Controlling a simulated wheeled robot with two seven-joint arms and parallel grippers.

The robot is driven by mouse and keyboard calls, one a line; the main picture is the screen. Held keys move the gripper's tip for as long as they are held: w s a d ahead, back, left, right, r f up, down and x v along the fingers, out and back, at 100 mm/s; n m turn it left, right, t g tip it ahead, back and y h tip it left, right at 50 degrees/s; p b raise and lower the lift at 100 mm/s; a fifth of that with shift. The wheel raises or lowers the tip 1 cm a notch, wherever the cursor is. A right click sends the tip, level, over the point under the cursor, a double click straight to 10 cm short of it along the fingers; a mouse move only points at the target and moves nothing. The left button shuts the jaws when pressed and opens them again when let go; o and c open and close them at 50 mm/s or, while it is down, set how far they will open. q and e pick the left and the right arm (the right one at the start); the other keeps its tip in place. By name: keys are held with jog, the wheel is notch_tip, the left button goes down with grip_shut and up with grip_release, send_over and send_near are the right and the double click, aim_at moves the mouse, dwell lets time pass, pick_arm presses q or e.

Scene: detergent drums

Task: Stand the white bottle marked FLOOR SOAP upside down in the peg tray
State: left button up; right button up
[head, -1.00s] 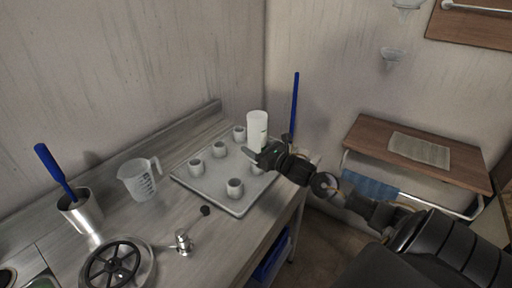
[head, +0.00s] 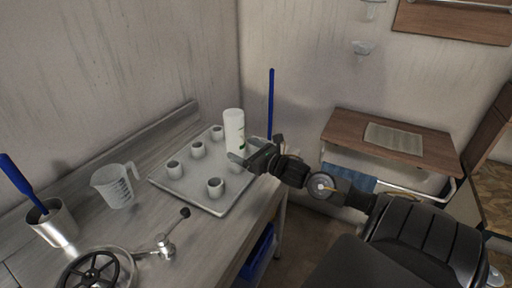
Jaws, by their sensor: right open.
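The white bottle (head: 234,126) with a green-marked label stands upright at the far right of the peg tray (head: 213,205). Its broad flat end is up and no cap shows there; its lower end is partly hidden by my right gripper. I cannot read the label. My right gripper (head: 256,150) is open and empty at the tray's right side, just right of and in front of the bottle, its fingers spread apart. Several short, pale pegs (head: 215,187) stand in the tray. My left gripper is out of view.
On the bench are a measuring jug (head: 115,187), a metal cup (head: 54,223) with a blue-handled tool, a handwheel (head: 92,272) and a metal fitting with a black knob (head: 166,246).

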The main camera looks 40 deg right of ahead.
jog(key=shift+s+d+r+b, duration=0.1)
jog(key=shift+s+d+b, duration=0.1)
jog(key=shift+s, duration=1.25)
jog(key=shift+s+d+b, duration=0.1)
jog(key=shift+s+b, duration=0.1)
jog(key=shift+s, duration=1.25)
